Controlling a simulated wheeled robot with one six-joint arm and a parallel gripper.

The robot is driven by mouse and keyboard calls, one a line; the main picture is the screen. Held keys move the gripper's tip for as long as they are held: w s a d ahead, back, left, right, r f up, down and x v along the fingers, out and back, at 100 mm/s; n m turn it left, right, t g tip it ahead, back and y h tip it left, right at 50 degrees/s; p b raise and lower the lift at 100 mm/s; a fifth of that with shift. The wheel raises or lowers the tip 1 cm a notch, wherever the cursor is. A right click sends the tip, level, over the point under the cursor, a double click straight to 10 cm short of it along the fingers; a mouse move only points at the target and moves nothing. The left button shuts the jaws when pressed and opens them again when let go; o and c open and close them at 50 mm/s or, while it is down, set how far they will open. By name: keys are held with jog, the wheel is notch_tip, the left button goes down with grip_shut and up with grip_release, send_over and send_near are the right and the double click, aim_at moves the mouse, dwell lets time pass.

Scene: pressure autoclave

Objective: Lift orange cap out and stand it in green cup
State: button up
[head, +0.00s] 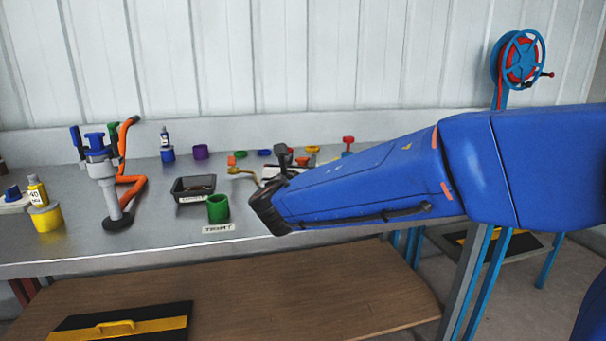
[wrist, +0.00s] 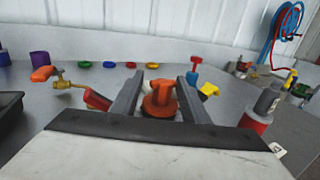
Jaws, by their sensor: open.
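The orange cap (wrist: 160,99) shows in the wrist view, upright with a raised grip on top, seated on a dark round base. My gripper (wrist: 160,76) is open, with one dark finger on each side of the cap. Gaps show between the cap and both fingers, and nothing is held. The cap's lower part is hidden behind the gripper body. In the head view, the green cup (head: 218,208) stands on the grey bench near its front edge, left of my arm's end, behind a label reading "TIGHT". My arm hides much of the area around the gripper there.
A black tray (head: 194,188) stands behind the green cup, and a grey pump-like device (head: 108,180) with an orange hose stands left. In the wrist view, a brass valve (wrist: 66,83) and red cylinder (wrist: 97,100) lie left of the gripper; a red-and-grey bottle (wrist: 260,112) stands right.

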aim_at(305, 158)
jog(key=w, duration=0.3)
jog(key=w+d, duration=0.1)
jog(key=shift+w+f, duration=0.3)
jog(key=shift+w, duration=0.05)
grip_shut()
jog(key=shift+r, duration=0.1)
